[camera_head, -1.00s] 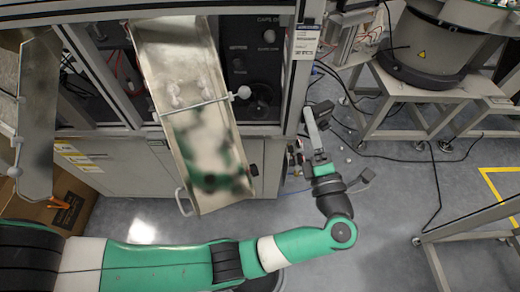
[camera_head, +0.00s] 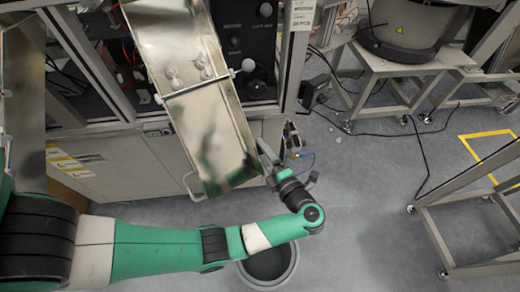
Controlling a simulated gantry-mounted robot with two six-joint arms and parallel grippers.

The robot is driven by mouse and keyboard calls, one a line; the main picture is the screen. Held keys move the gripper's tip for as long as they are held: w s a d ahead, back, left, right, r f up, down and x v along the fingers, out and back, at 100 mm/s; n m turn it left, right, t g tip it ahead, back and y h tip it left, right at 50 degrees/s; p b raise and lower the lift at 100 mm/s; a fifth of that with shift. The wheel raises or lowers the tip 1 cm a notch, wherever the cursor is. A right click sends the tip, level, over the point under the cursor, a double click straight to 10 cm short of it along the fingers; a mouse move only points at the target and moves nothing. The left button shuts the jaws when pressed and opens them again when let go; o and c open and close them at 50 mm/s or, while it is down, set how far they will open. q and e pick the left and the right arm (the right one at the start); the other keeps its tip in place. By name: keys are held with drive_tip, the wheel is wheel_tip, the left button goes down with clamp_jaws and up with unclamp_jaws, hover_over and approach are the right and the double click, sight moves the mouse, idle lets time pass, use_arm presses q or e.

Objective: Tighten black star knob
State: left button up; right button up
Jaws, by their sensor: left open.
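A metal chute (camera_head: 205,115) slopes down from the machine, with a rod across it that ends in a pale ball knob (camera_head: 248,65). A dark round part (camera_head: 258,88) shows on the cabinet panel just below that ball; I cannot tell whether it is the black star knob. My left gripper (camera_head: 264,152) is at the chute's lower right edge, in front of the cabinet. It is open, seen small and nearly edge-on, and I see nothing held in it. I cannot tell whether it touches the chute. My right gripper is out of view.
The cabinet (camera_head: 125,165) with a handle stands behind the chute. A dark round bin (camera_head: 270,265) is on the floor under my left forearm. A feeder bowl (camera_head: 405,35) on a metal stand is at upper right. Open floor with cables lies between.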

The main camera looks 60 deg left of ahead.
use_arm(q)
drive_tip(key=shift+s+a+f, duration=0.1)
drive_tip(key=shift+a+f, duration=0.05)
drive_tip(key=shift+a, duration=1.15)
clamp_jaws()
